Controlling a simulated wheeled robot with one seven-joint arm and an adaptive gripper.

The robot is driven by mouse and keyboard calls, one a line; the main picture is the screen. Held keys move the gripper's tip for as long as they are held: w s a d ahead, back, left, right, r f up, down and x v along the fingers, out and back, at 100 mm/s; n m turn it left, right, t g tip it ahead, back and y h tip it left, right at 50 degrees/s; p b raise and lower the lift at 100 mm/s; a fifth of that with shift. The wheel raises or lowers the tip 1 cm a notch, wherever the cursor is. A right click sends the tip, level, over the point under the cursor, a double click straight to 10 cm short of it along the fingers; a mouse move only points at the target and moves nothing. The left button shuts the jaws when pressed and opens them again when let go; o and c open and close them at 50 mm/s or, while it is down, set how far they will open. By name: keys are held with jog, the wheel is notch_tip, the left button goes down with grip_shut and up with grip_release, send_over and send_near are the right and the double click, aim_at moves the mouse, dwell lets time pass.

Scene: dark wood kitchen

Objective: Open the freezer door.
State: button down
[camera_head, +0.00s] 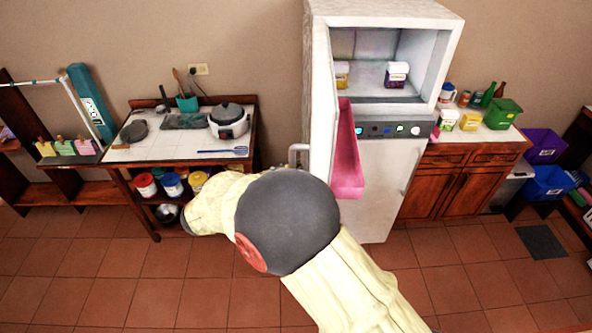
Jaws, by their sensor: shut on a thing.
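The freezer door (321,95) is the upper door of the white fridge (385,190). It stands open, swung out towards me and seen nearly edge-on, with a pink shelf (346,150) on its inner side. The open freezer compartment (375,60) shows behind it with a few small containers inside. A grey loop that looks like the door's handle (298,150) sticks out on the left side of the door, just above my arm. My arm's large round joint covers the area below it. My gripper cannot be made out, so its hold on anything is hidden.
The lower fridge door is closed. A work table (150,150) with a rice cooker (229,120) and pan stands left; a wooden cabinet (465,180) with jars and bottles stands right. The tiled floor (480,280) is open at right front.

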jog(key=shift+s+f, duration=0.15)
jog(key=shift+f, duration=0.15)
jog(key=c, duration=2.1)
grip_release()
jog(key=shift+s+a+r, duration=0.1)
jog(key=shift+s+a, duration=0.05)
jog(key=shift+c, duration=0.2)
jog(key=o, duration=0.3)
jog(key=shift+r, duration=0.15)
jog(key=v, duration=1.2)
